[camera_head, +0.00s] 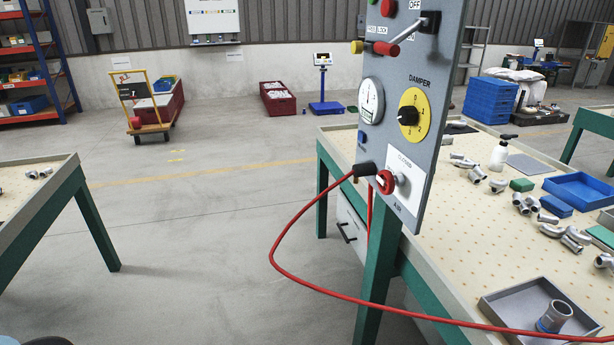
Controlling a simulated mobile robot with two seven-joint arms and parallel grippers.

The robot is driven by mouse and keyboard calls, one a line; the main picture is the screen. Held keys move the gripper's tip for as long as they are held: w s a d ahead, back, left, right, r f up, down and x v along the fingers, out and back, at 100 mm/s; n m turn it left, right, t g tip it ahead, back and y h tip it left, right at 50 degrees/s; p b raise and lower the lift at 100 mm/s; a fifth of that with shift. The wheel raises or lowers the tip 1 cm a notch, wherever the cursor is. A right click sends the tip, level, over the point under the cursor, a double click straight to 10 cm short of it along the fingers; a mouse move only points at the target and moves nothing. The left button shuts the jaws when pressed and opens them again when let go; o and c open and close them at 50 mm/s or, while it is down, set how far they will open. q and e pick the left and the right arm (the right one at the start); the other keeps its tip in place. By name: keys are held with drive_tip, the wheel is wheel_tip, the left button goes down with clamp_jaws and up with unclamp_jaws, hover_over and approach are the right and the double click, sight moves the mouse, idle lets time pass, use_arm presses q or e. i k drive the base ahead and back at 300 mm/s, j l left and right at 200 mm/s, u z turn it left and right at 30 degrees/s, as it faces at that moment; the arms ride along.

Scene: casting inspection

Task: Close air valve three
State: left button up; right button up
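A grey control panel (419,95) stands upright at the edge of the workbench, right of centre. A black connector (366,169) with a red hose (303,213) meets the panel beside the knob. Whether the valve is open or closed I cannot tell. Neither gripper is in view.
The panel also carries a gauge (370,100), a yellow damper dial (413,114) and a lever (408,34). The hose loops across the front to the lower right. The workbench (462,222) holds metal fittings and trays.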

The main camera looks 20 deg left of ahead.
sight(386, 182)
drive_tip(key=i+u, duration=0.35)
drive_tip(key=i, duration=0.55)
